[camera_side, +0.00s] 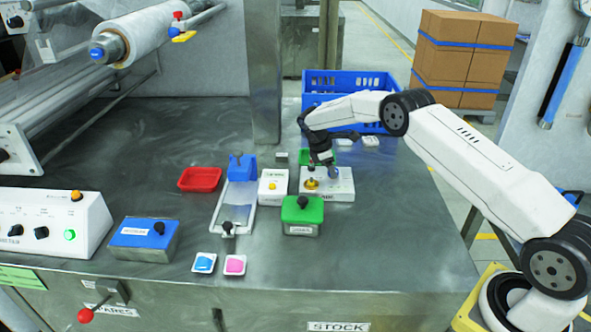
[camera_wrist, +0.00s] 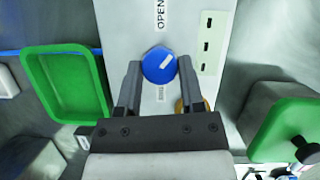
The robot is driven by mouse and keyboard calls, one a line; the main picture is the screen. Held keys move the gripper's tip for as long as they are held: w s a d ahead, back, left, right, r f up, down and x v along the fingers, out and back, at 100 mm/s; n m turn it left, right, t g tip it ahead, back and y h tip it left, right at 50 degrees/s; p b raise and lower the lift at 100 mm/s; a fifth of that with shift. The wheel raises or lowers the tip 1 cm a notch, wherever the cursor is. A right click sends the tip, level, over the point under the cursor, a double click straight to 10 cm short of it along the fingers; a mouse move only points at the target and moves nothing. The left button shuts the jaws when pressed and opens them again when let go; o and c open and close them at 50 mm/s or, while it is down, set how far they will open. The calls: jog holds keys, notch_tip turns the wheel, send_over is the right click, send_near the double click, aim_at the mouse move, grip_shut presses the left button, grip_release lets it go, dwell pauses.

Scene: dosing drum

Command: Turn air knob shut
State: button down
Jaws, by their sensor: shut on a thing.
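The air knob (camera_wrist: 153,67) is a round blue knob with a white pointer mark, on a pale panel (camera_wrist: 137,22) in the wrist view. The mark slants to the upper right. The word OPEN is printed above the knob; a smaller label below it is too small to read surely. My gripper (camera_wrist: 159,64) has one finger on each side of the knob and is shut on it. In the side view my gripper (camera_side: 326,168) points down at the white box (camera_side: 342,190), and the knob is hidden there.
A brass knob (camera_side: 311,184) stands close beside my gripper on the same box. A green tray (camera_side: 304,157) lies behind, and a green-lidded box (camera_side: 302,214) stands in front. A white box with a yellow button (camera_side: 272,186) is at left. The bench's front right is clear.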

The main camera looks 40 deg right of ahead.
dwell(0.4)
jog(key=shift+c, duration=1.1)
grip_release()
jog(key=v, duration=0.7)
jog(key=shift+w+r, duration=0.15)
jog(key=shift+r, duration=0.2)
jog(key=shift+a, duration=0.1)
